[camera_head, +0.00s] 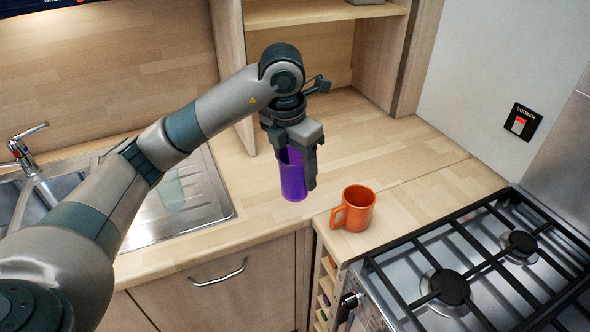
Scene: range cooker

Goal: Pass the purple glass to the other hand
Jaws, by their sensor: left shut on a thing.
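The purple glass (292,181) is a tall, upright cylinder above the corner of the wooden worktop. My left gripper (297,165) points down and is shut on the purple glass from above, covering its upper part. The left arm comes in from the left across the sink. I cannot tell for sure whether the bottom of the glass touches the worktop or hangs just above it. My right gripper is not in view.
An orange mug (358,208) stands close to the right of the glass, near the worktop's front edge. A gas cooker (450,286) with black grates is at the lower right. A steel sink (150,225) is at left. Worktop behind the mug is clear.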

